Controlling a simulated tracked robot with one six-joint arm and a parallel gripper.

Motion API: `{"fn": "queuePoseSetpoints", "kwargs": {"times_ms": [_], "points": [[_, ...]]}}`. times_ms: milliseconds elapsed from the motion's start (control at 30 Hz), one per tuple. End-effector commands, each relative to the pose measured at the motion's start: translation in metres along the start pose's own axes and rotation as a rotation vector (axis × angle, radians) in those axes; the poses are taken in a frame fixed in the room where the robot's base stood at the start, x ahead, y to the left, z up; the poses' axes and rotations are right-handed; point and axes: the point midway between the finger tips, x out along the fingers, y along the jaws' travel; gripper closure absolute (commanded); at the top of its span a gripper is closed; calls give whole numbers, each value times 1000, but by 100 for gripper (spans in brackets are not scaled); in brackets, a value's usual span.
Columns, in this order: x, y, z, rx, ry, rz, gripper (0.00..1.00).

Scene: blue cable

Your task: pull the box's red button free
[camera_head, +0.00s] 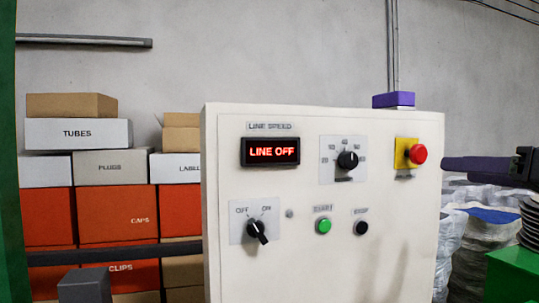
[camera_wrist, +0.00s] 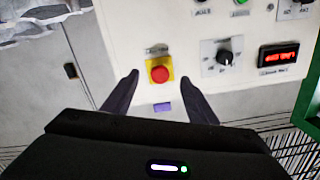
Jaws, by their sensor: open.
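The red button (camera_head: 418,154) is a round mushroom head on a yellow plate (camera_head: 405,148), at the upper right of the white control box (camera_head: 290,205). In the wrist view the red button (camera_wrist: 160,74) shows between and beyond my two dark fingertips. My gripper (camera_head: 446,163) reaches in from the right edge in the head view, just right of the button. In the wrist view my gripper (camera_wrist: 160,82) is open, with a finger on each side of the button's line and nothing held. I cannot tell the exact gap to the button.
The box also carries a LINE OFF display (camera_head: 270,151), a speed dial (camera_head: 347,160), an OFF/ON knob (camera_head: 257,231), a green button (camera_head: 324,226) and a black button (camera_head: 361,228). A purple block (camera_head: 394,100) sits on its top edge. Stacked cartons (camera_head: 115,215) stand left; sacks (camera_head: 480,240) lie right.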

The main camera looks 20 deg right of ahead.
Motion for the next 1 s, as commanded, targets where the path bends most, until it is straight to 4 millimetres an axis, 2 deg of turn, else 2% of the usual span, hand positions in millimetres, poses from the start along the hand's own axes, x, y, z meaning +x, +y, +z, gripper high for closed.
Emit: {"fn": "queuePoseSetpoints", "kwargs": {"times_ms": [33,133,567,767,1000], "points": [[-6,0,-8,-25,22,-2,47],[-11,-3,-17,-57,46,-11,47],[-9,-5,-18,-60,48,-15,47],[3,-5,-18,-59,47,-18,47],[27,-6,-20,-59,47,-19,47]]}}
